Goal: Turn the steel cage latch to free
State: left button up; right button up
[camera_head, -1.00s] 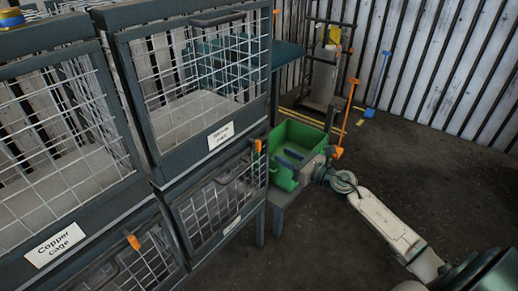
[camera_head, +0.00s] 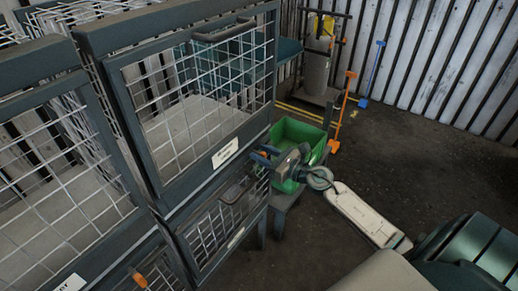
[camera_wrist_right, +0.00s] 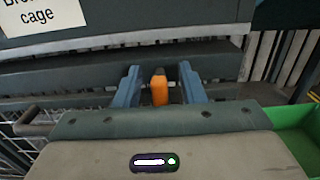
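An orange latch (camera_head: 264,154) sits at the top right corner of the lower right cage (camera_head: 222,215), just under the upper cage's frame. I cannot read this cage's label (camera_head: 236,238). My right gripper (camera_head: 262,156) is at this latch. In the right wrist view, the blue fingers of the gripper (camera_wrist_right: 160,88) stand open on either side of the upright orange latch (camera_wrist_right: 160,90), with a gap on both sides. My left gripper is not in view.
The upper right cage (camera_head: 172,200) has a label ending in "cage". Another orange latch (camera_head: 139,280) shows at the lower left. A green bin (camera_head: 297,134) stands right of the cages, beneath my right wrist. Open floor (camera_head: 425,150) lies to the right.

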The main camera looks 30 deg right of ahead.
jog(key=shift+s+r, duration=0.1)
grip_shut()
